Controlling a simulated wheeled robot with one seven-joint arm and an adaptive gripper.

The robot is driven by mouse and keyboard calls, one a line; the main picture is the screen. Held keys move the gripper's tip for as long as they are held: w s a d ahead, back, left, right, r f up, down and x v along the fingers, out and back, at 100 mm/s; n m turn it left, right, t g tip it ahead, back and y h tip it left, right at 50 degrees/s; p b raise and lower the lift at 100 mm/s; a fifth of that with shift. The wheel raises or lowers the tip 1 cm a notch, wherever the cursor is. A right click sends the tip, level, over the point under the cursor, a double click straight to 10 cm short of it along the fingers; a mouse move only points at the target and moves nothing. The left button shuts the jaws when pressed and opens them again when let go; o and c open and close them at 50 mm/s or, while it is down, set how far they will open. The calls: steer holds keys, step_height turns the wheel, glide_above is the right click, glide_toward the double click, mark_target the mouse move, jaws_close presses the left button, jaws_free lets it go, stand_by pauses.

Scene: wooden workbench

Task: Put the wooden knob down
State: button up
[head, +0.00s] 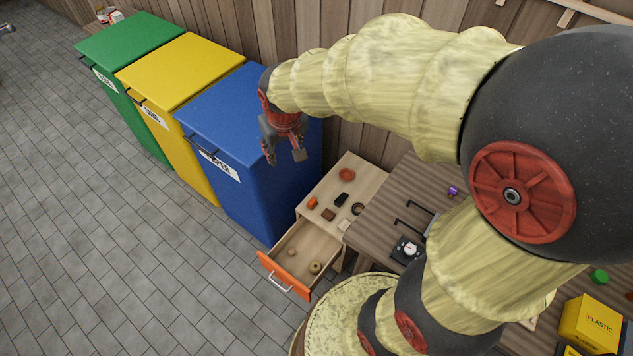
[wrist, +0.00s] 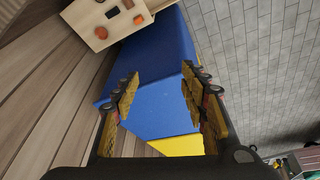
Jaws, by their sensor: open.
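My gripper (head: 285,153) is open and empty, raised in front of the blue bin. An open drawer (head: 273,265) with an orange front holds a small brown piece (head: 291,251) and a round tan piece (head: 315,267), both apart from my gripper. Either could be the wooden knob; they are too small to tell. The drawer belongs to a light wooden cabinet (head: 369,184), below and right of my gripper.
On the cabinet top lie a reddish bowl (head: 346,174), a black item (head: 341,199), an orange item (head: 312,203) and a few small pieces. Blue (head: 235,110), yellow (head: 180,70) and green (head: 130,45) bins stand left. The workbench (head: 395,190) is right. Floor in front is clear.

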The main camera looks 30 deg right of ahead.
steer(key=s+a+r, duration=0.1)
steer(key=s+r, duration=0.4)
steer(key=s, duration=0.4)
steer(key=s+a+r+t, duration=0.1)
steer(key=s+r, duration=0.4)
steer(key=s, duration=0.5)
steer(key=shift+s+r+t+y, duration=0.15)
steer(key=shift+t+y, duration=0.15)
steer(key=shift+y, duration=0.1)
